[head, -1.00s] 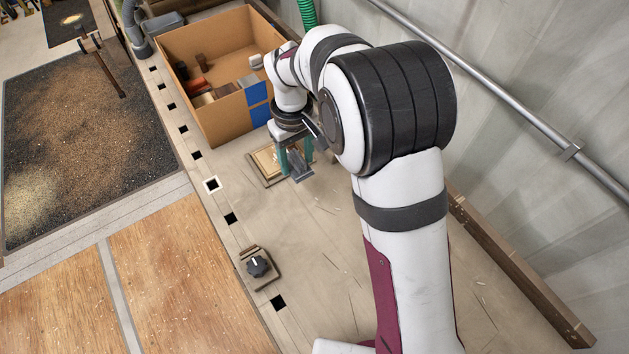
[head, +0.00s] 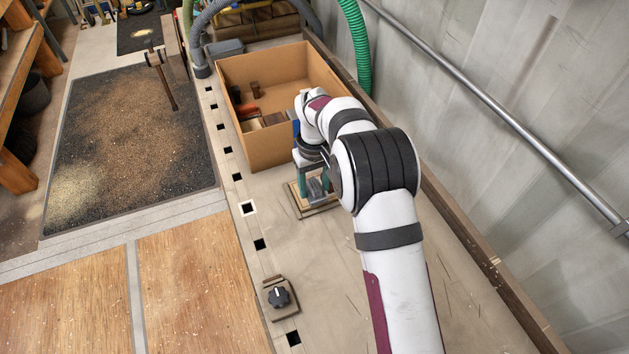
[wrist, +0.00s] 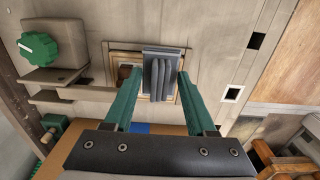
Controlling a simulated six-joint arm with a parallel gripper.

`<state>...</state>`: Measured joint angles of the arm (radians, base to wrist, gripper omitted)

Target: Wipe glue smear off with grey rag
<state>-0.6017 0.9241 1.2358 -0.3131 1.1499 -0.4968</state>
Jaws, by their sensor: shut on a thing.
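My gripper (head: 314,190) is shut on the grey rag (head: 316,189), a folded pad with raised ridges. In the wrist view the rag (wrist: 161,76) sits between the two teal fingers of my gripper (wrist: 160,78). It is over a small wood-framed panel (wrist: 112,58), covering its middle and right part. The panel's rim also shows in the head view (head: 292,203). A brown patch (wrist: 124,72) shows on the panel beside the left finger; I cannot tell whether it is the glue smear. Whether the rag touches the panel is unclear.
An open cardboard box (head: 250,150) with several items stands just behind my gripper. A black knob on a plate (head: 279,297) sits near the bench's left edge. A green knob (wrist: 38,49) is left in the wrist view. A wall with a pipe (head: 500,115) bounds the right. The bench front is mostly clear.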

